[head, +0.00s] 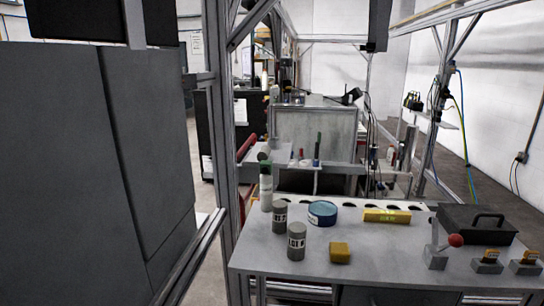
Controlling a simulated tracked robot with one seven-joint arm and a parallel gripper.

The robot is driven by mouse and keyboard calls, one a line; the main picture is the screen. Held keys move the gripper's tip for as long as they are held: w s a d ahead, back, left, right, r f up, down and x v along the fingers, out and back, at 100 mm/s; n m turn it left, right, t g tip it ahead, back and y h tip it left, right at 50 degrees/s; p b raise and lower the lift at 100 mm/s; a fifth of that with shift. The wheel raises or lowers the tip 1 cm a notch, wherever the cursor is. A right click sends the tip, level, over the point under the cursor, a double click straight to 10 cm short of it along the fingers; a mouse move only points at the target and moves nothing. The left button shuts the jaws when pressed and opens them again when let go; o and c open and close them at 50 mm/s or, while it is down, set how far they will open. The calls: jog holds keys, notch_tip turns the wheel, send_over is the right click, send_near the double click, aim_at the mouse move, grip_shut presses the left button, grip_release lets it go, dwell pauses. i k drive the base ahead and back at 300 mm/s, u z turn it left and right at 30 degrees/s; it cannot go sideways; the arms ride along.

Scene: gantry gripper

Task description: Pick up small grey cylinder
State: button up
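Two small grey cylinders with dark lettering stand upright at the left of the grey table. One grey cylinder (297,241) is nearer the front. The other grey cylinder (279,217) stands just behind it and to the left, and looks a little smaller. Both are uncovered, and nothing is seen holding them. My gripper is not seen in the head view, so its place relative to them cannot be told.
On the table (384,270) are a blue round tin (322,213), a yellow block (340,253), a yellow box (387,216), a white-and-green bottle (266,188), a black case (478,224) and a red-knobbed lever (455,240). A metal frame post (219,120) rises at the left.

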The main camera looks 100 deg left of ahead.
aim_at(263, 154)
jog(key=u, duration=0.5)
jog(key=i, duration=0.2)
jog(key=u, duration=2.8)
jog(key=k, duration=0.55)
jog(key=u, duration=0.2)
jog(key=i, duration=2.25)
jog(key=z, duration=0.15)
